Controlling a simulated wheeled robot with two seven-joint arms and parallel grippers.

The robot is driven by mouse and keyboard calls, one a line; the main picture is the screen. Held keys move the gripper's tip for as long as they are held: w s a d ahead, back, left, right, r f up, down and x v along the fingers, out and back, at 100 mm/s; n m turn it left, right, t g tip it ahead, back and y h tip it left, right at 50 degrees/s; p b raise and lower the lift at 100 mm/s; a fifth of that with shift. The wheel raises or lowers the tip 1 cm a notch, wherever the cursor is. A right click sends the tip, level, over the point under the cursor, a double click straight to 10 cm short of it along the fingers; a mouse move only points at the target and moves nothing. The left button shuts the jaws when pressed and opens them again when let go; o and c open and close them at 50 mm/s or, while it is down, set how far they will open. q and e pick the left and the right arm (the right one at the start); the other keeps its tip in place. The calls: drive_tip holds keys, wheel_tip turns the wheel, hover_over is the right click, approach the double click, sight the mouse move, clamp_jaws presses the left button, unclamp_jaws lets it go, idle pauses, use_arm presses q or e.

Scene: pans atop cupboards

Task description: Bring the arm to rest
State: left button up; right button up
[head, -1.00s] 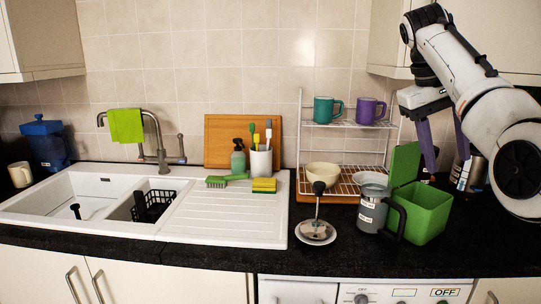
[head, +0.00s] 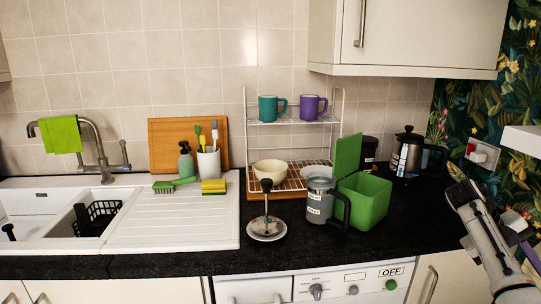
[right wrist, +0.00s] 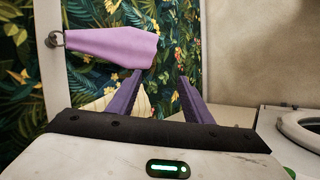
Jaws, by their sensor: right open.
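My right arm comes in at the lower right of the head view, beyond the counter's right part. In the right wrist view my right gripper (right wrist: 158,95) shows two purple fingers spread apart with nothing between them. The fingers point toward leafy wallpaper (right wrist: 100,25) and pale shapes low behind them. My left gripper is in neither view.
The black counter (head: 400,220) holds a green bin (head: 364,202), a grey jug (head: 320,200), a plunger piece on a saucer (head: 267,228) and a French press (head: 407,153). A rack (head: 292,122) carries two mugs. A purple cloth (right wrist: 110,47) hangs near the fingers.

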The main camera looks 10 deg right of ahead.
drive_tip(key=s+d+r+n+g+h, duration=0.1)
drive_tip(key=s+d+r+h, duration=0.2)
drive_tip(key=s, duration=0.4)
drive_tip(key=s+d+n+h, duration=0.1)
drive_tip(key=s+d+h, duration=0.3)
drive_tip(key=s+d, duration=0.2)
drive_tip(key=w+a+f+n+t+y, duration=0.2)
drive_tip(key=w+n+t, duration=0.3)
drive_tip(key=w+t, duration=1.15)
drive_tip(key=w+a+r+n+t+y, duration=0.3)
drive_tip(key=w+a+t+y, duration=0.3)
drive_tip(key=w+a, duration=0.75)
drive_tip(key=s+a+f+g+y, duration=0.25)
drive_tip(key=s+a+f, duration=0.25)
drive_tip(key=a+f, duration=0.55)
drive_tip(key=s+a+f+g+y, duration=0.25)
drive_tip(key=s+a+f, duration=0.4)
drive_tip(key=f, duration=0.65)
drive_tip(key=s+a+f+m+g+y, duration=0.1)
drive_tip(key=s+a+f, duration=0.4)
drive_tip(key=s+a, duration=0.5)
drive_tip(key=s+a+f+m+g+y, duration=0.2)
drive_tip(key=s+a+f, duration=0.3)
drive_tip(key=s+a, duration=0.5)
drive_tip(key=a, duration=0.3)
drive_tip(key=shift+a+y, duration=0.25)
drive_tip(key=shift+y, duration=0.05)
